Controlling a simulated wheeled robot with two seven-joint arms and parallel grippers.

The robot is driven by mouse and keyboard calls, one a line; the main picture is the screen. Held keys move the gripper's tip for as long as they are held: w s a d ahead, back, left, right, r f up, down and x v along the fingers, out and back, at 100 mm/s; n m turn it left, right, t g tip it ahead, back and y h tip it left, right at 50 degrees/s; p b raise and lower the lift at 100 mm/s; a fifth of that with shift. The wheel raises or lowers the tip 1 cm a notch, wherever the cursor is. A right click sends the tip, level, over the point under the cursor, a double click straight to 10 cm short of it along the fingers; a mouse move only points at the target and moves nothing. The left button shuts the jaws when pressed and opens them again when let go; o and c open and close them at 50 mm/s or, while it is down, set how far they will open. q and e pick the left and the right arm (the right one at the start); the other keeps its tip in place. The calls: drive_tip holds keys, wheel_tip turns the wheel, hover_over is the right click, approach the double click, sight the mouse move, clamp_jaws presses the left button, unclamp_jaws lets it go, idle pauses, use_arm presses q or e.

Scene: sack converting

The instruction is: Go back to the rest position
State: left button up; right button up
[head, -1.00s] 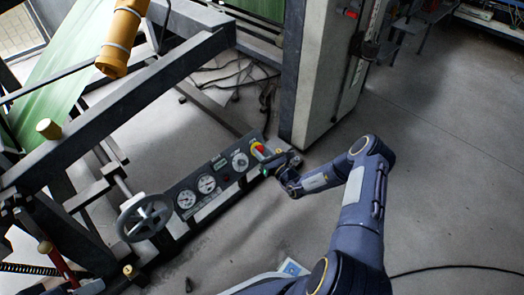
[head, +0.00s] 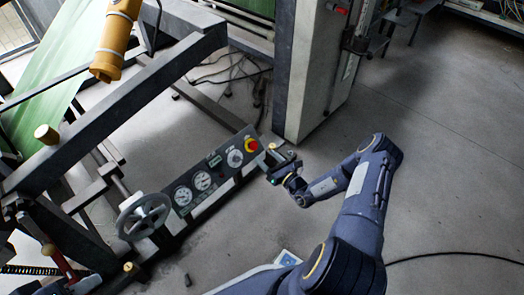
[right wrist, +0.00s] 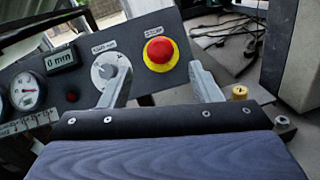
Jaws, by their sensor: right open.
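My right gripper (head: 273,160) is open and empty just off the right end of a dark control panel (head: 206,176). In the right wrist view its two pale fingers (right wrist: 162,84) stand apart, with the panel beyond them. Between the fingers in that view is a red stop button on a yellow base (right wrist: 160,52); it also shows in the head view (head: 251,145). The fingers look clear of the button. My right forearm is bent above the floor. My left gripper does not show.
The panel also carries a grey knob (right wrist: 110,70) and round gauges (head: 183,195). A handwheel (head: 144,216) stands to its left, below a dark frame beam (head: 110,110). A grey cabinet (head: 312,75) rises behind. Open floor lies right, with a black cable (head: 455,253).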

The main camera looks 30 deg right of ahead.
drive_tip(key=shift+s, duration=0.3)
